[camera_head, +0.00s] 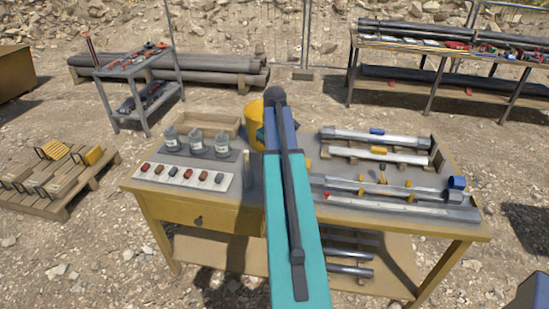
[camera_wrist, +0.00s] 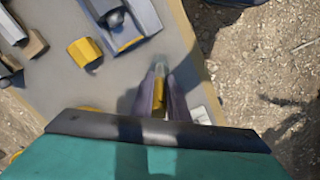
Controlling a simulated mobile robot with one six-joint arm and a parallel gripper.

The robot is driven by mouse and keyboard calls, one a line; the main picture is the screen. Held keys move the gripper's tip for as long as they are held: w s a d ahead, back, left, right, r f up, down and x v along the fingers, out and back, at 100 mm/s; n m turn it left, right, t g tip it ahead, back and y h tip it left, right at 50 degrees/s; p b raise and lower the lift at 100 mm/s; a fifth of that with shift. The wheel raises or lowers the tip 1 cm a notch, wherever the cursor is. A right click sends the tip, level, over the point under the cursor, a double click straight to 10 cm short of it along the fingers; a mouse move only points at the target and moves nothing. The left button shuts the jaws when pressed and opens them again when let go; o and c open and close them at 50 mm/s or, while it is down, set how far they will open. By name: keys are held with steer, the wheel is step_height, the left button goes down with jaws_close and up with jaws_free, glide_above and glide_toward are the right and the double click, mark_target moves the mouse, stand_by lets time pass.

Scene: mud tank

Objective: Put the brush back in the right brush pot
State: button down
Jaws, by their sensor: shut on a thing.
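My gripper (camera_wrist: 160,82) shows in the wrist view, its two dark fingers close together on a slim yellow piece (camera_wrist: 158,103) with a pale tip. This appears to be the brush, mostly hidden between the fingers. It is over the table near an edge. In the head view my teal arm hides the gripper and the brush. Three grey pots with white labels, a left one (camera_head: 172,138), a middle one (camera_head: 195,143) and a right one (camera_head: 222,146), stand on a dark mat at the table's left. I cannot tell whether these are the brush pots.
A white strip (camera_head: 150,182) with several small coloured pieces lies in front of the pots. A wooden tray (camera_head: 212,124) is behind them. Metal tubes (camera_head: 375,136) lie on the table's right half. A yellow block (camera_wrist: 85,52) shows in the wrist view.

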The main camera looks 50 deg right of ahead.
steer(key=shift+f, duration=0.2)
steer(key=c, duration=1.6)
jaws_free()
steer(key=shift+c, duration=0.2)
steer(key=shift+r, duration=0.1)
step_height(320, 180, up, 14)
steer(key=b, duration=0.3)
steer(key=shift+f, duration=0.2)
